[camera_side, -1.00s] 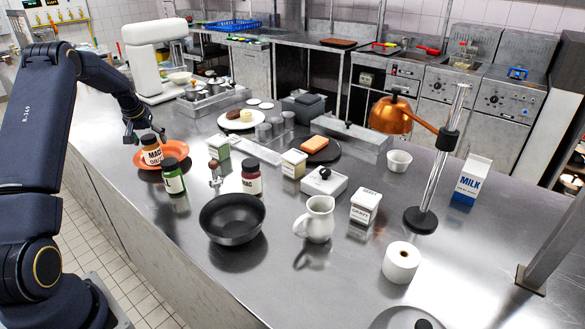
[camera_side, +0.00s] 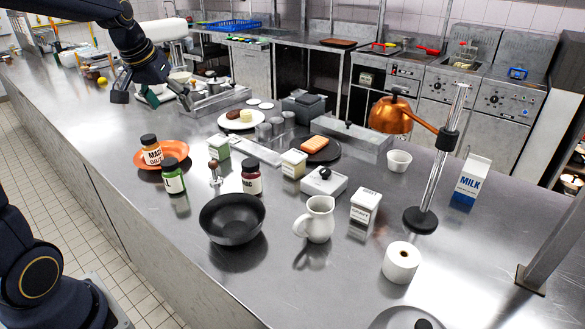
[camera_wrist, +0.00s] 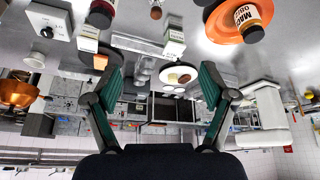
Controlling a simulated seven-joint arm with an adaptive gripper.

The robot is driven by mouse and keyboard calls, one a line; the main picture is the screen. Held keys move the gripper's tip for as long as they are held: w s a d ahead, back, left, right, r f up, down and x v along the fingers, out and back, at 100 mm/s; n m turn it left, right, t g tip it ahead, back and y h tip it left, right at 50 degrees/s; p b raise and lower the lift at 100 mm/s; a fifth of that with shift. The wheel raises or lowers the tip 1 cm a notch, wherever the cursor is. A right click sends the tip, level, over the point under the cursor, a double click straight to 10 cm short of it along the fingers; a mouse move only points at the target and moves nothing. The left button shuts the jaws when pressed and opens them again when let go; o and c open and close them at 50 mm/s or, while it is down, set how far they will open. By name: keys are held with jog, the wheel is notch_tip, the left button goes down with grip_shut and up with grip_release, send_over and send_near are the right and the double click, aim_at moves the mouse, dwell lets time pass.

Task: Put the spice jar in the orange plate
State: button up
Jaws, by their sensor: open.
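A jar with a dark lid and a white label lettered in orange and black (camera_side: 152,156) stands upright in the orange plate (camera_side: 181,149), at the left of the counter in the side view. In the wrist view, the jar (camera_wrist: 244,16) and the orange plate (camera_wrist: 216,34) show at the top right. My gripper (camera_side: 135,97) is behind and above the plate, well clear of the jar. In the wrist view its two green-padded fingers (camera_wrist: 160,80) are spread apart with nothing held between them.
A green jar (camera_side: 173,180) and a dark red jar (camera_side: 251,180) stand near the plate. A black bowl (camera_side: 232,220), a white pitcher (camera_side: 315,220) and a lamp (camera_side: 392,115) are farther right. A white machine (camera_wrist: 268,108) stands close to my gripper. The counter left of the plate is clear.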

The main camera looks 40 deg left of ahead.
jog(key=s+d+f+m+h, duration=0.1)
jog(key=s+d+m, duration=0.1)
jog(key=s+d, duration=0.6)
jog(key=s+d+f+m+t, duration=0.1)
jog(key=s+d+f+m, duration=0.1)
jog(key=s+d, duration=0.6)
jog(key=shift+d+m+h, duration=0.4)
jog(key=shift+d+m, duration=0.1)
jog(key=shift+d, duration=0.6)
